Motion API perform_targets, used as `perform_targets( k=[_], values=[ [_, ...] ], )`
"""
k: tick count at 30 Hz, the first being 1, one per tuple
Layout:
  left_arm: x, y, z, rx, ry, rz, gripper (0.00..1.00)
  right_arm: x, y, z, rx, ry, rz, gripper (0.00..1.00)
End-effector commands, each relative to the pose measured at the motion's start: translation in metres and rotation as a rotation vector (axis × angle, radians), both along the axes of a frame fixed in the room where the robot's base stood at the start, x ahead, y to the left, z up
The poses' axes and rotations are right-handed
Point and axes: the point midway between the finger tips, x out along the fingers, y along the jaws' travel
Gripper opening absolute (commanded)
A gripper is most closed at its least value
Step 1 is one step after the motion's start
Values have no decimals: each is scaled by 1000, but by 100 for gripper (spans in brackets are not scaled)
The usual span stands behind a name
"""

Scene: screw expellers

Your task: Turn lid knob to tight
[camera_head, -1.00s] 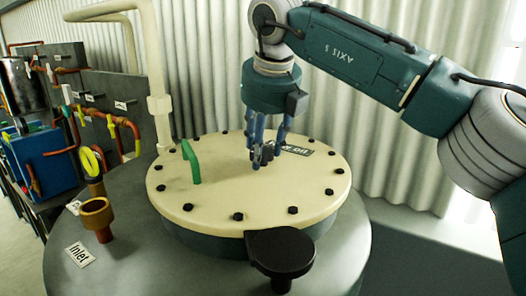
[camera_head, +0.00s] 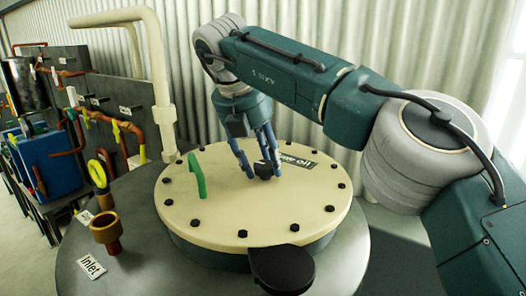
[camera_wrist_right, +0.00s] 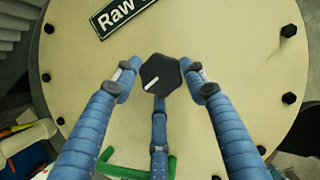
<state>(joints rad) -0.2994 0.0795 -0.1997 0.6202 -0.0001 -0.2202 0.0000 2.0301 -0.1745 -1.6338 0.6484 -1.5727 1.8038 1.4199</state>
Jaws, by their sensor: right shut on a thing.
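The lid knob (camera_wrist_right: 161,72) is black and six-sided, with a white pointer line, in the middle of the cream lid (camera_wrist_right: 235,75). The pointer slants toward the lower left in the right wrist view. In the head view the knob (camera_head: 263,168) is partly hidden by the fingers. My right gripper (camera_head: 258,166) points down with its three blue fingers around the knob, shut on it. In the right wrist view its fingertips (camera_wrist_right: 160,82) sit left, right and below the knob. My left gripper is out of view.
A "Raw oil" label (camera_wrist_right: 118,12) lies flat beside the knob. A green handle (camera_head: 196,175) rises from the lid, and black bolts ring its rim. A dark round-ended part (camera_head: 282,268) is in front. A brown inlet pipe (camera_head: 106,230) stands at left; a cream pipe (camera_head: 160,90) rises behind.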

Motion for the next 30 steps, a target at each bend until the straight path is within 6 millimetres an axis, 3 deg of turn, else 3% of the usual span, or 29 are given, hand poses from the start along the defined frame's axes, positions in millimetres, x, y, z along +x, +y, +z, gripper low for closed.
perform_targets(
  k=[1,9,29,30],
  values=[
    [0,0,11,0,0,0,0,5,-2,13,1,-21,-39,17],
    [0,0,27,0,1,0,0,5,-2,10,1,-21,-167,17],
    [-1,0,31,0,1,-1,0,5,-3,7,-1,-21,-219,17],
    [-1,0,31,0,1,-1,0,6,-3,7,-1,-21,-219,51]
  ],
)
